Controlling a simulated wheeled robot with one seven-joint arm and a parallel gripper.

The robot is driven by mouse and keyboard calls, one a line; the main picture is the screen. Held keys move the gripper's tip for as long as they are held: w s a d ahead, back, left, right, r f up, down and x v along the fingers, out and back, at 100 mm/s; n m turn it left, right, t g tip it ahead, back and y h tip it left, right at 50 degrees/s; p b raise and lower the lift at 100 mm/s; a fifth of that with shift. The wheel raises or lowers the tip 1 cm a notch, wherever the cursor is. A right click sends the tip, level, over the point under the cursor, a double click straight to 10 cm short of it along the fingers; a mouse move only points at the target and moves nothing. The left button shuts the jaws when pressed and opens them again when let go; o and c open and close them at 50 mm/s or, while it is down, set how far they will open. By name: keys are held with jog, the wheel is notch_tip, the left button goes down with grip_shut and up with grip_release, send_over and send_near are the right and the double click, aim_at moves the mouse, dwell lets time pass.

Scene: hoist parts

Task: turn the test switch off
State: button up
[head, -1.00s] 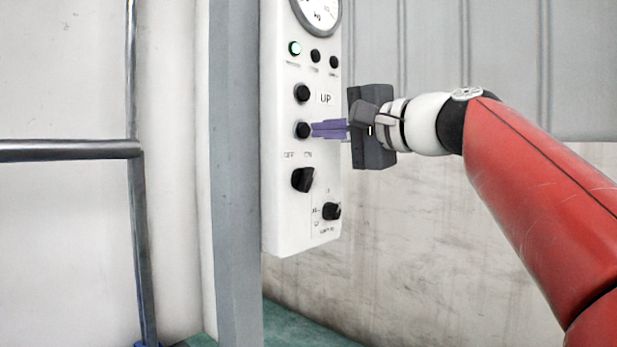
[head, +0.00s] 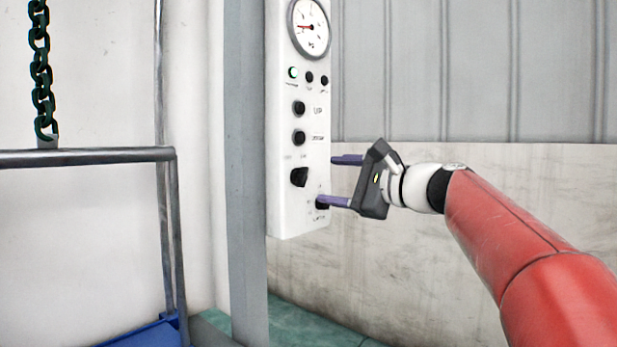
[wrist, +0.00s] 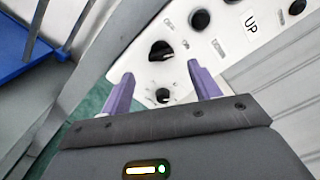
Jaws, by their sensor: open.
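The white control panel (head: 296,222) carries a large black rotary knob (head: 299,177) with OFF and ON lettering above it. This knob also shows in the wrist view (wrist: 160,51). A smaller black knob (head: 321,204) sits below it, and it shows between the fingers in the wrist view (wrist: 162,96). Which knob is the test switch I cannot read. My gripper (head: 333,181) is open and empty in front of the panel's lower right. In the head view its lower finger overlaps the small knob; contact cannot be told.
Two black buttons (head: 299,108) (head: 299,138), a lit green lamp (head: 293,73) and a round gauge (head: 310,27) are higher on the panel. A grey post (head: 246,180) stands left of it. A metal rail (head: 90,157) and a chain (head: 41,80) are further left.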

aim_at(306, 177)
jog(key=p+x, duration=0.1)
jog(key=x, duration=0.6)
jog(key=c, duration=1)
